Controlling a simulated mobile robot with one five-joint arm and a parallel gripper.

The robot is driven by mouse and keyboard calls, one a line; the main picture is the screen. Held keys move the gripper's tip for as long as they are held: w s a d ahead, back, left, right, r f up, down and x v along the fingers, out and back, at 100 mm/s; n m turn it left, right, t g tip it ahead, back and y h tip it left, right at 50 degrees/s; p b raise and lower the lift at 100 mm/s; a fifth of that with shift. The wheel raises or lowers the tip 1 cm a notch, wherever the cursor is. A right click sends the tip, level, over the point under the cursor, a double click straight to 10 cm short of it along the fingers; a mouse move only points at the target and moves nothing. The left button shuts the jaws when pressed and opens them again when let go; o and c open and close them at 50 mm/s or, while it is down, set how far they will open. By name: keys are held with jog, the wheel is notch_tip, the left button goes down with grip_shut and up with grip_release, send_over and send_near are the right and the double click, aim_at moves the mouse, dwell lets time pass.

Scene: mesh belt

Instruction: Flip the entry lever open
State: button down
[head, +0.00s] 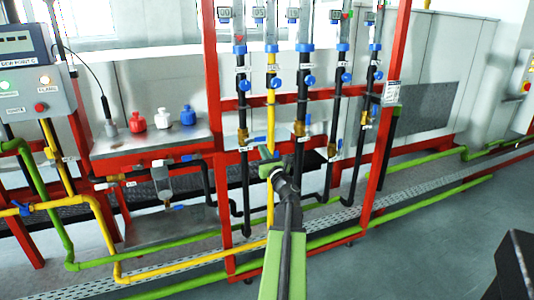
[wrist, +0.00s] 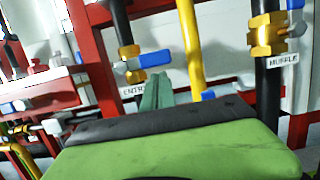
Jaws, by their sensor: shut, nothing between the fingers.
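The entry valve is a brass body (wrist: 130,54) on a black vertical pipe, above a partly hidden white label reading "ENTR". Its blue lever (wrist: 154,59) sticks out to the right, across the pipe. In the head view the brass valve (head: 243,138) is on the leftmost pipe of the red rack. My gripper (head: 266,155) is in front of the rack, just right of and below that valve. In the wrist view my gripper's green fingers (wrist: 156,84) are together and empty, just below the blue lever. A small gap seems to show; contact is not clear.
A yellow pipe (wrist: 191,50) runs close to the right of the lever. The muffle valve (wrist: 266,35), also brass, is farther right. Red rack posts (head: 212,100) and green floor pipes (head: 400,219) frame the area.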

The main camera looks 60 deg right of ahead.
jog(key=shift+r, duration=0.25)
